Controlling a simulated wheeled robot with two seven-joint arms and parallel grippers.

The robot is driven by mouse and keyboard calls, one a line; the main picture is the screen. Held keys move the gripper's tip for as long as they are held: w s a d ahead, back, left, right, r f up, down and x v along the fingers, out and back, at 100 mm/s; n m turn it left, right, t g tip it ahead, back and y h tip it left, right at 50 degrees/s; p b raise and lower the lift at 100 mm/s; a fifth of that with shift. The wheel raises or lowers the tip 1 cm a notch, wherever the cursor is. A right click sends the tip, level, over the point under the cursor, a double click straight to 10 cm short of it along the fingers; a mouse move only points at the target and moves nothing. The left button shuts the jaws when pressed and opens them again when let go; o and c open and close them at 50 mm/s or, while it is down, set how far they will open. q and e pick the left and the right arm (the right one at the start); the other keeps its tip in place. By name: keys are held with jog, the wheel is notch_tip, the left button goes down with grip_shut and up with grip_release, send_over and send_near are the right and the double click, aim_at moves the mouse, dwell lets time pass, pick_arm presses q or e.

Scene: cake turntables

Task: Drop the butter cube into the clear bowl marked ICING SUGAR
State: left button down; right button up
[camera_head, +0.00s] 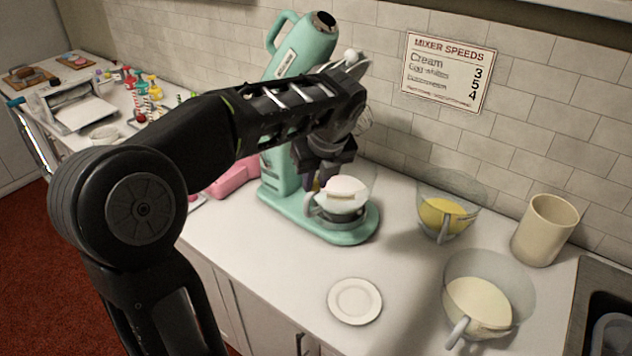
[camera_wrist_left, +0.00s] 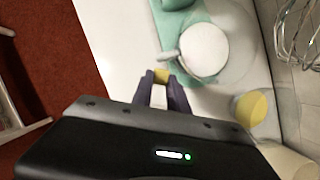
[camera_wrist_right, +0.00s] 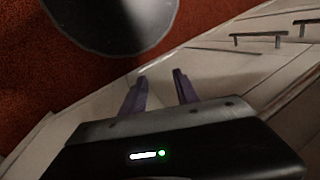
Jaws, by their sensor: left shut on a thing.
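The yellow butter cube (camera_wrist_left: 161,75) is between the fingertips of my left gripper (camera_wrist_left: 160,82), which is shut on it. In the head view my left gripper (camera_head: 318,182) is beside the left side of a clear bowl of white contents (camera_head: 345,190) on the mixer's base. That bowl also shows in the left wrist view (camera_wrist_left: 205,50), just beyond the cube, its handle near the cube. A clear bowl with yellow contents (camera_head: 446,215) and one with cream contents (camera_head: 478,304) stand to the right. I cannot read an ICING SUGAR mark. My right gripper (camera_wrist_right: 158,82) is open and empty.
The teal stand mixer (camera_head: 300,50) has its head tilted up behind my left arm; its whisk (camera_wrist_left: 297,30) shows at right. A white plate (camera_head: 355,301) lies on the front counter, and a beige canister (camera_head: 545,230) stands right. Drawer handles (camera_wrist_right: 258,37) show near my right gripper.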

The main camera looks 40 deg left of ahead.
pick_arm(q)
jog(key=shift+m, duration=0.3)
jog(key=shift+w, duration=0.1)
send_over(335, 194)
jog(key=w, duration=0.5)
jog(key=shift+s+a+f+p, duration=0.15)
jog(key=shift+f+p, duration=0.1)
jog(key=shift+f, duration=0.7)
jog(key=shift+s+d+f+p, duration=0.1)
jog(key=shift+f+p, duration=0.1)
jog(key=shift+f, duration=0.7)
jog(key=c, duration=1.2)
grip_release()
